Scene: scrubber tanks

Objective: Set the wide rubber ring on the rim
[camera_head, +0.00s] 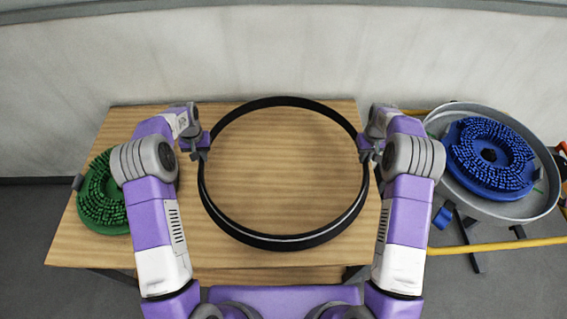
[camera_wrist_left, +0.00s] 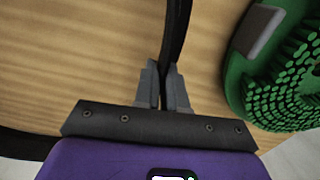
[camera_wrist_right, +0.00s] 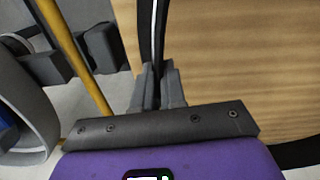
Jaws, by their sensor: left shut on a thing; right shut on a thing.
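The wide rubber ring (camera_head: 270,242) is a large black hoop with a pale line along its front, lying level over the wooden table. My left gripper (camera_head: 203,153) is shut on its left side, and the band runs between the fingers in the left wrist view (camera_wrist_left: 163,95). My right gripper (camera_head: 366,154) is shut on its right side, with the band between the fingers in the right wrist view (camera_wrist_right: 157,90). I cannot tell how high the ring is above the table. The round grey tub (camera_head: 505,212) with a raised rim stands at the right, apart from the ring.
A blue round brush (camera_head: 490,158) sits inside the tub. A green round brush (camera_head: 103,200) lies on the table's left end. Yellow bars (camera_head: 500,246) run beside the tub. The wooden table (camera_head: 110,250) is bare inside the ring. A pale wall (camera_head: 280,50) stands behind.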

